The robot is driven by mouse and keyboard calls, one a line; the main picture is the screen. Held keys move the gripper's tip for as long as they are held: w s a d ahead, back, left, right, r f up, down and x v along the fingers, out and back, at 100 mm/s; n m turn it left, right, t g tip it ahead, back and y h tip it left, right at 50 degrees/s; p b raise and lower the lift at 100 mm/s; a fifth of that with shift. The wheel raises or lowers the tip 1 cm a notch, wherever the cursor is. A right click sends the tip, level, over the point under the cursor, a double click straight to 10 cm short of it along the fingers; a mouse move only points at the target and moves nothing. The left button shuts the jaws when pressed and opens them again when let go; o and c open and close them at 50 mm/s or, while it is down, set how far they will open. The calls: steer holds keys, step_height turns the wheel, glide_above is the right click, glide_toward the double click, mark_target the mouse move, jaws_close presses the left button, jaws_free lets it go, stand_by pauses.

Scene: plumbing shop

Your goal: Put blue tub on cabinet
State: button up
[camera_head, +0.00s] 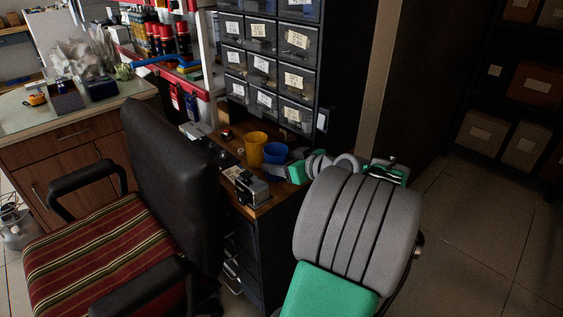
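The blue tub (275,153) stands upright on the wooden top of a dark drawer cabinet (262,212), just right of a yellow tub (254,148). A second cabinet, a wooden one with a pale top (70,142), stands at the left behind the chair. My arm reaches in from the lower right, and its far end with my gripper (276,171) is small and dark, close to the front of the blue tub. I cannot make out the fingers, whether they touch the tub, or whether they are open.
A black chair (165,150) with a striped seat blocks the front left. A small metal device (251,188) sits at the top's front edge. Labelled drawers (265,65) rise behind the tubs.

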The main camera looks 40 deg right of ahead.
steer(key=shift+o, duration=1.4)
steer(key=shift+r+p, duration=0.35)
steer(key=shift+r, duration=0.05)
steer(key=p+v, duration=0.3)
steer(key=v, duration=0.9)
steer(key=shift+f, duration=0.15)
